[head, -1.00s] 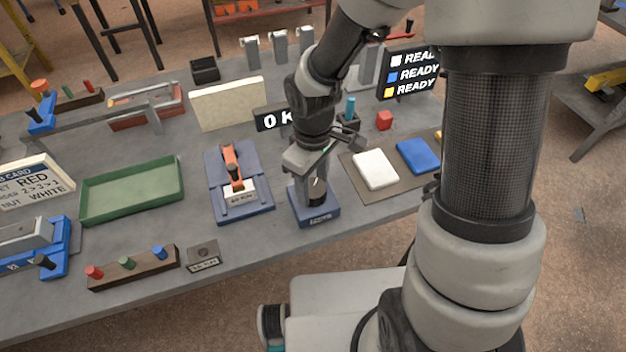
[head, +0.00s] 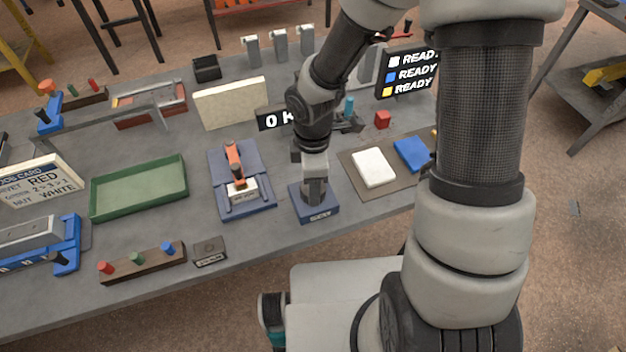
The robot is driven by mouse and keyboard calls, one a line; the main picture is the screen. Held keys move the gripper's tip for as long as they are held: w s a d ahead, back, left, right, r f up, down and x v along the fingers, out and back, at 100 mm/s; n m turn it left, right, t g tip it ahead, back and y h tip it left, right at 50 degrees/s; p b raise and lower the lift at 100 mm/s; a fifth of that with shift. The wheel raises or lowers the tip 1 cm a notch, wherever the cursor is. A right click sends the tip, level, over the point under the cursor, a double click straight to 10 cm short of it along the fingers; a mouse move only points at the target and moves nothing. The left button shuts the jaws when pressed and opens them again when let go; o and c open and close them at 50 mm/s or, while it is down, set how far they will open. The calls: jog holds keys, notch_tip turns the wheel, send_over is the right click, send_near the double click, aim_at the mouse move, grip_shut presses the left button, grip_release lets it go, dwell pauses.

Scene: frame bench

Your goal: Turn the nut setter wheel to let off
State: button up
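A machine with a blue base (head: 314,204) and a grey upright post (head: 315,188) stands near the front edge of the bench, its front label too small to read. I take it to be the nut setter. I cannot make out its wheel; my dark wrist (head: 312,125) is in front of the upper part.
A press with an orange lever (head: 234,160) stands just left. A dark mat (head: 388,188) with white and blue pads lies right. A partly covered display (head: 272,120) starts with 0; a status board (head: 408,72) reads READY. A green tray (head: 138,190) is further left.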

dwell(0.5)
jog(key=o, duration=1.1)
jog(key=shift+c, duration=0.2)
jog(key=shift+r, duration=0.15)
notch_tip(320, 180, up, 17)
jog(key=p, duration=0.3)
jog(key=shift+r, duration=0.1)
